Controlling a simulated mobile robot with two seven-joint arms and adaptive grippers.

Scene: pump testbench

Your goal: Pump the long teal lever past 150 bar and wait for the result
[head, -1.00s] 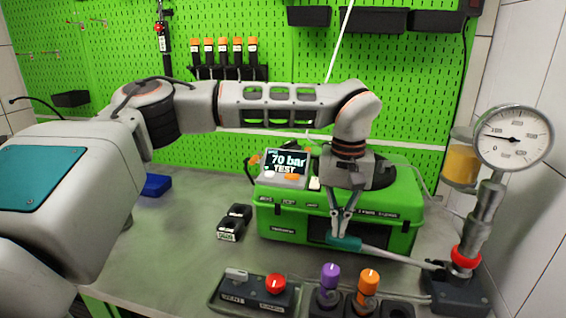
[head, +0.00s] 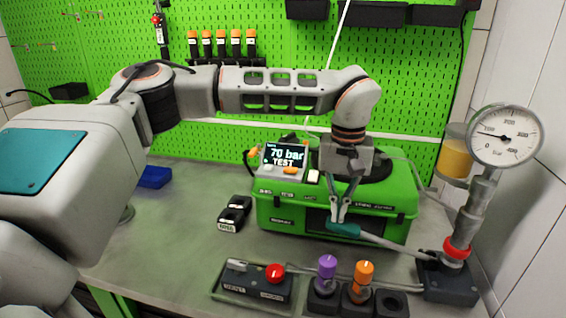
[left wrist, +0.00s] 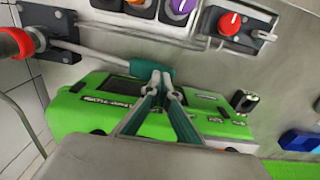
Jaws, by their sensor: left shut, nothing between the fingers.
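The long teal lever (head: 345,229) has a teal grip and a grey rod that runs right to the pump base (head: 446,280) with its red collar. The round gauge (head: 505,136) stands above the pump. The display (head: 283,157) on the green case reads "70 bar TEST". My left gripper (head: 336,220) is shut with its fingertips at the teal grip, in front of the green case (head: 280,222). In the left wrist view the fingertips (left wrist: 162,78) meet the teal grip (left wrist: 150,69) and nothing shows between them. My right gripper is not in view.
A control box with a red knob (head: 275,272) sits at the front, beside a purple knob (head: 326,267) and an orange knob (head: 363,272). A black block (head: 234,213) and a blue bin (head: 154,177) lie to the left.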

